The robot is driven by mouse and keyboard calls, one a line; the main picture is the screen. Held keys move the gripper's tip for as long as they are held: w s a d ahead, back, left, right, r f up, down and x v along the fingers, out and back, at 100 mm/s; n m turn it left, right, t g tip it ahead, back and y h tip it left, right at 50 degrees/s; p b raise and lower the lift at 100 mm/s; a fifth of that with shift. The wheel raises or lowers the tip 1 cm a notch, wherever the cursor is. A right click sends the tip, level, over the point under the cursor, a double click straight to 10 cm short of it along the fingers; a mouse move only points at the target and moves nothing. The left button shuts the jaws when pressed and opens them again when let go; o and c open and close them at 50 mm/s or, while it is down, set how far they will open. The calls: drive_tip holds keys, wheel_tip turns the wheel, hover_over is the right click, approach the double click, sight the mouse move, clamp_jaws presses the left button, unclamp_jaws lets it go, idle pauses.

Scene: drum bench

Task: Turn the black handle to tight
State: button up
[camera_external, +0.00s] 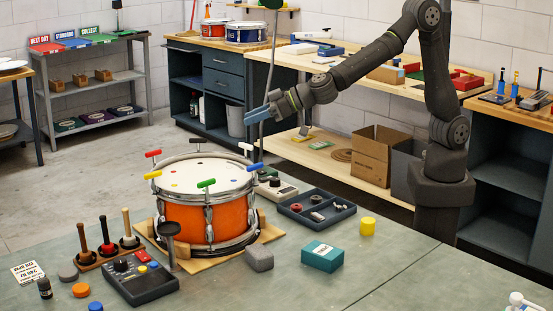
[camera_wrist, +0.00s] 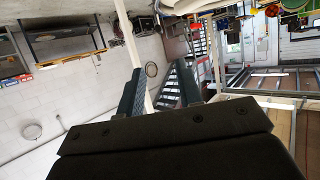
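The orange drum (camera_external: 203,222) stands on a wooden board on the bench. Coloured T-handles stand around its rim: red, yellow, green, blue, white and black. The black handle (camera_external: 198,141) is at the back of the rim, partly hard to make out; its tightness cannot be told. My gripper (camera_external: 257,114) is in the air above and right of the drum, pointing left, apart from every handle. In the wrist view, my gripper (camera_wrist: 160,82) shows two fingers spread with nothing between them. The drum's handles are not clear in the wrist view.
A dark tray of small parts (camera_external: 316,210), a teal box (camera_external: 322,256) and a yellow cylinder (camera_external: 367,226) lie right of the drum. A control box (camera_external: 140,279) and a mallet rack (camera_external: 108,252) are at front left. The bench's front right is mostly clear.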

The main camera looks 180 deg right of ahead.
drive_tip(key=w+r+n+t, duration=0.4)
drive_tip(key=w+r+n, duration=0.3)
drive_tip(key=n, duration=0.7)
drive_tip(key=n+g, duration=0.4)
drive_tip(key=n, duration=1.8)
approach(198, 140)
drive_tip(key=x, duration=1)
drive_tip(key=shift+s+d, duration=0.1)
drive_tip(key=shift+s, duration=0.15)
